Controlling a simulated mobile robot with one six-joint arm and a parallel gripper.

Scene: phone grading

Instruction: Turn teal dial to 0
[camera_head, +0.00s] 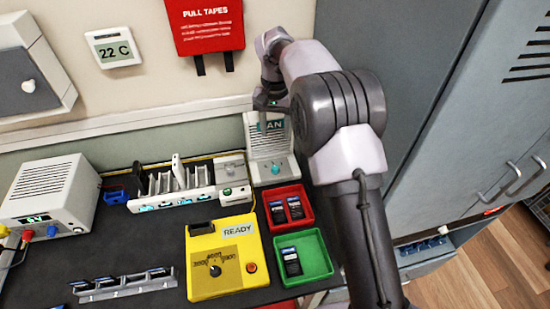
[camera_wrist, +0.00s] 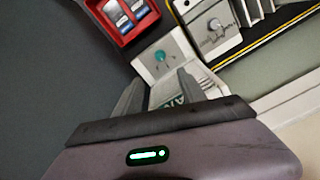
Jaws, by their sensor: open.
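The teal dial (camera_head: 275,169) sits on the sloped front of the white fan unit (camera_head: 262,150), which stands against the back wall. The dial also shows in the wrist view (camera_wrist: 161,57), beyond my fingertips and a little left of their midline. Its pointer and scale are too small to read. My gripper (camera_wrist: 159,88) is open and empty, with its two fingers spread over the fan unit and apart from the dial. In the head view my gripper (camera_head: 270,106) is by the top of the unit, partly covering its lettering.
A red tray (camera_head: 270,222) and a green tray (camera_head: 316,282) holding phones lie in front of the fan unit. A yellow READY box (camera_head: 215,285) with a black dial is nearer. A white rack (camera_head: 150,206) stands left. A grey cabinet (camera_head: 405,60) bounds the right.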

